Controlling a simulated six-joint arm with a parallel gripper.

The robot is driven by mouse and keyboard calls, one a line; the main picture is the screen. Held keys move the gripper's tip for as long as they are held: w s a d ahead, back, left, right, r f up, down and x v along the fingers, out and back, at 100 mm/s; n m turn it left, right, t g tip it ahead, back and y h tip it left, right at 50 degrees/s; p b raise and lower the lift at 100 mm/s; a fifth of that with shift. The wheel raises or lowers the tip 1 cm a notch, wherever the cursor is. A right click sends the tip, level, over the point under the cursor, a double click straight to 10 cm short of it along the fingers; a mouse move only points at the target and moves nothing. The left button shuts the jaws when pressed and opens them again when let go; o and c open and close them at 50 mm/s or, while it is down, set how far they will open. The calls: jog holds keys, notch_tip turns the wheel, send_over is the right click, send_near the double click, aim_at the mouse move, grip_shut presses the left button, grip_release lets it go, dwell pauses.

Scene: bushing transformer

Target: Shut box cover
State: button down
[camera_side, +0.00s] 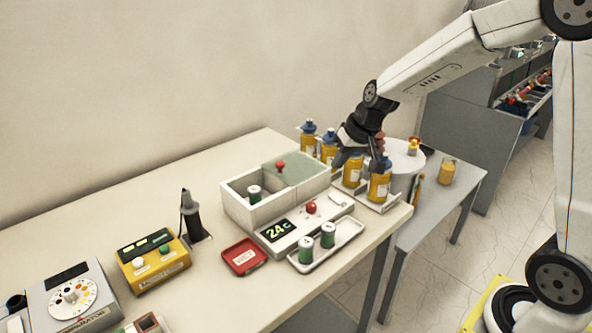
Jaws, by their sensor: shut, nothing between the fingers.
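A white box (242,213) stands on the table with a digital display reading about 24 on its front panel. Its pale green cover (302,164) with a red knob (280,166) lies over the right part of the box. The left part is open, and a green and silver cylinder (254,193) shows inside. My gripper (377,167) is shut and empty, to the right of the box. It is among the yellow bottles, and whether it touches one I cannot tell.
Yellow bottles with blue caps (308,136) stand in a row right of the box. A white tray (343,245) with two cylinders lies in front, beside a red dish (244,257). A yellow device (152,262) and a dial unit stand left. The table's back left is clear.

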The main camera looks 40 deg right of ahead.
jog(key=w+d+r+m+t+y, duration=0.1)
jog(key=w+d+r, duration=0.3)
jog(key=w, duration=0.3)
jog(key=shift+w+t, duration=0.25)
jog(key=shift+t, duration=0.15)
jog(key=shift+f, duration=0.1)
send_near(292, 171)
jog(key=w+f, duration=0.1)
jog(key=w+d+f, duration=0.1)
jog(key=w+f, duration=0.1)
jog(key=shift+w+d+f, duration=0.1)
jog(key=shift+f, duration=0.1)
jog(key=shift+w+a+f, duration=0.1)
jog(key=shift+w+a, duration=0.15)
jog(key=shift+a, duration=0.3)
jog(key=shift+w+a, duration=0.25)
jog(key=shift+a, duration=0.25)
jog(key=shift+w+a+f, duration=0.1)
jog(key=shift+w+a, duration=0.25)
jog(key=shift+a, duration=0.35)
jog(key=a, duration=1.3)
jog(key=shift+a, duration=0.15)
